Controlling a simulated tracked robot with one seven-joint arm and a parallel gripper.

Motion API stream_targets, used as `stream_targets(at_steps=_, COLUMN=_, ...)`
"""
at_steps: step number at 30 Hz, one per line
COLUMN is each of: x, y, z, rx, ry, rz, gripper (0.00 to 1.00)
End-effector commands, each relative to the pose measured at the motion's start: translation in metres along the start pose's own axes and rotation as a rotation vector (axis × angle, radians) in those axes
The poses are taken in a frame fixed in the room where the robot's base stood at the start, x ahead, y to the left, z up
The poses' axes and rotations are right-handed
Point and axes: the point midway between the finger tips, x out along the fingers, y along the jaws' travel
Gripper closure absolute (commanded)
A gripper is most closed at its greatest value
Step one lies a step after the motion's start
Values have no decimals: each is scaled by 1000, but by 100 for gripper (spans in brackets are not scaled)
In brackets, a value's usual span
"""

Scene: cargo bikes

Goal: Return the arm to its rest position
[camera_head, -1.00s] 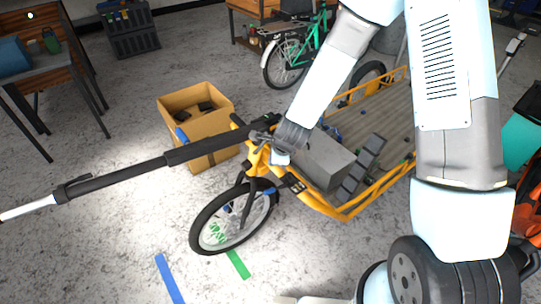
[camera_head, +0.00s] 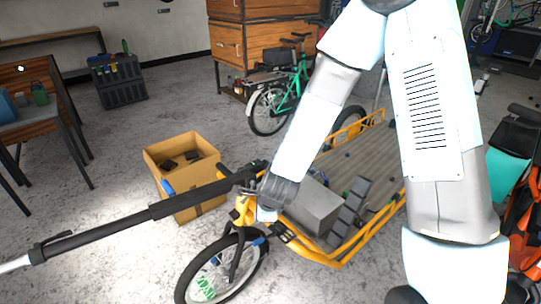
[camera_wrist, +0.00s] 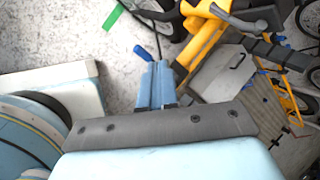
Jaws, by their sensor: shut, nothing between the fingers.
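My arm comes down from the top right in the head view, with a bent upper part and a white forearm. My gripper (camera_head: 266,212) is at its lower end, in front of the front of the yellow cargo bike (camera_head: 338,262). In the wrist view my gripper's two blue fingers (camera_wrist: 157,72) lie side by side, shut and empty. Yellow frame parts and a black handlebar show beyond them. I cannot tell from the head view how far the gripper is from the bike.
A long black pole (camera_head: 110,228) runs from near the gripper to the left edge. A cardboard box (camera_head: 197,203) stands behind it. A green bike (camera_head: 285,95) and wooden drawers (camera_head: 240,45) are at the back. A table (camera_head: 45,115) is at left.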

Motion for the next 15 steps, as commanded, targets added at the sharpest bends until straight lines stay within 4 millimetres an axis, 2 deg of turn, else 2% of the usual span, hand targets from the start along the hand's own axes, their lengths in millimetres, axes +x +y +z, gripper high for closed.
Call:
stream_targets(at_steps=4, x=-5, y=-6, z=-2, rx=-24, ry=-2, rz=-7, gripper=100)
stream_targets(at_steps=7, x=-18, y=-17, z=-5, rx=-81, ry=-7, rz=-20, gripper=100)
stream_targets(at_steps=15, x=-77, y=-55, z=-23, rx=-335, ry=-8, rz=-57, gripper=100)
